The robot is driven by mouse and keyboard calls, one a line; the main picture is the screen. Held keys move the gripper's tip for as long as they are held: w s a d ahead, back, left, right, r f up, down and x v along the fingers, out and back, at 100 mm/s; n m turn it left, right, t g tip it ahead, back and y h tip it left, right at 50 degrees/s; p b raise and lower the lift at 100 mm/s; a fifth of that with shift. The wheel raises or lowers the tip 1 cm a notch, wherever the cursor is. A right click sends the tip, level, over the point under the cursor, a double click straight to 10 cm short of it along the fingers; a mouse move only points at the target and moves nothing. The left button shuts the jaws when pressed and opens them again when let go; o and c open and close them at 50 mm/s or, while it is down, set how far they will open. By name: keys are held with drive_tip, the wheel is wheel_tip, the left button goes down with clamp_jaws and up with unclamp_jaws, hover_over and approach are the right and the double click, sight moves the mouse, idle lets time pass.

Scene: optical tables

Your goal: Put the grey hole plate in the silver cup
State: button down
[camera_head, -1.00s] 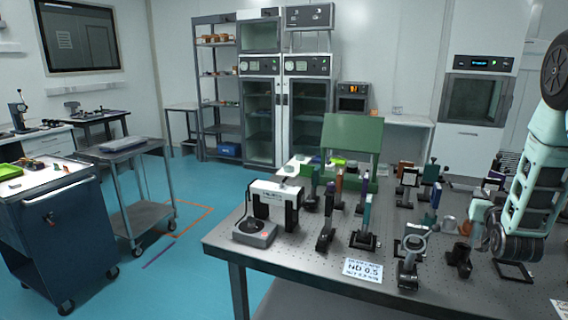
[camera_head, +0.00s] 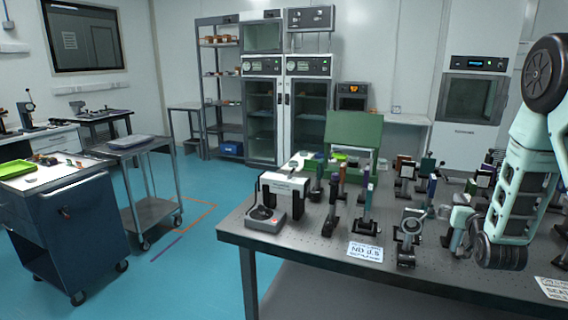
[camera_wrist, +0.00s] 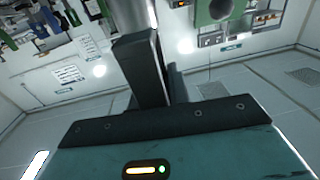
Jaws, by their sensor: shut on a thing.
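My gripper (camera_head: 462,222) is low over the optical table's right part, partly hidden by my own wrist. In the wrist view its dark fingers (camera_wrist: 150,75) show close together. A smooth grey piece (camera_wrist: 136,15) shows at the fingertips, apparently the grey hole plate, but its hole is not visible. A small silver round thing (camera_head: 444,212), perhaps the silver cup, stands on the table just beside the gripper. It is too small to tell whether they touch.
The optical table (camera_head: 310,248) is crowded with upright mounts. A ring mount (camera_head: 411,227) stands left of my gripper. A white label card (camera_head: 365,252) lies near the front edge. A green panel (camera_head: 354,132) stands behind. The floor at left is clear between table and carts.

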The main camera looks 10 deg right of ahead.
drive_tip(key=w+a+f+n+y, duration=0.1)
drive_tip(key=a+f+y, duration=0.1)
drive_tip(key=a, duration=0.6)
drive_tip(key=w+a+f+n+t+y, duration=0.1)
drive_tip(key=w+a+f+n+y, duration=0.1)
drive_tip(key=a, duration=0.7)
drive_tip(key=w+a+f+n+y, duration=0.1)
drive_tip(key=a+f+n+y, duration=0.1)
drive_tip(key=a, duration=0.7)
drive_tip(key=shift+w+a+f+t+y, duration=0.2)
drive_tip(key=shift+f+t+y, duration=0.2)
drive_tip(key=shift+f+y, duration=0.4)
drive_tip(key=shift+d+r, duration=0.15)
drive_tip(key=shift+r, duration=0.2)
